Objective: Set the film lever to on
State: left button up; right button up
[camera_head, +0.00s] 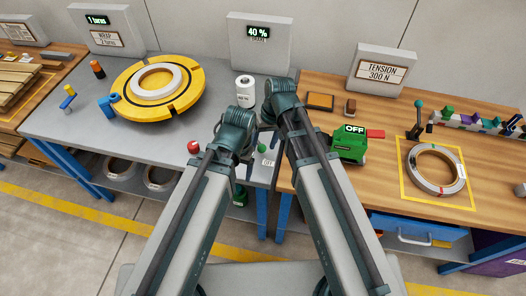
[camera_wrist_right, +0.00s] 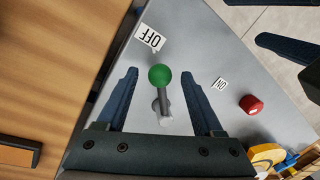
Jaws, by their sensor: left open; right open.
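The film lever, with a green ball knob (camera_wrist_right: 160,76) on a grey stem, stands on the grey table in the right wrist view. It leans toward the OFF label (camera_wrist_right: 150,38) rather than the ON label (camera_wrist_right: 220,84). The knob also shows small in the head view (camera_head: 262,148), between my arms. My right gripper (camera_wrist_right: 160,73) is open, with one finger on each side of the knob and gaps on both sides. My left gripper (camera_head: 248,165) is open and empty near the table's front edge, largely hidden behind its wrist in the head view.
A red button (camera_head: 193,147) sits left of the lever. A yellow turntable (camera_head: 128,98) carries a coil (camera_head: 156,66). A white film roll (camera_head: 245,92) stands behind my wrists, below the 40 % display (camera_head: 258,32). A green tool (camera_head: 350,148) lies on the wooden table.

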jog(key=shift+f, duration=0.5)
jog(key=shift+a, duration=0.1)
jog(key=shift+c, duration=0.2)
grip_shut()
dwell(0.8)
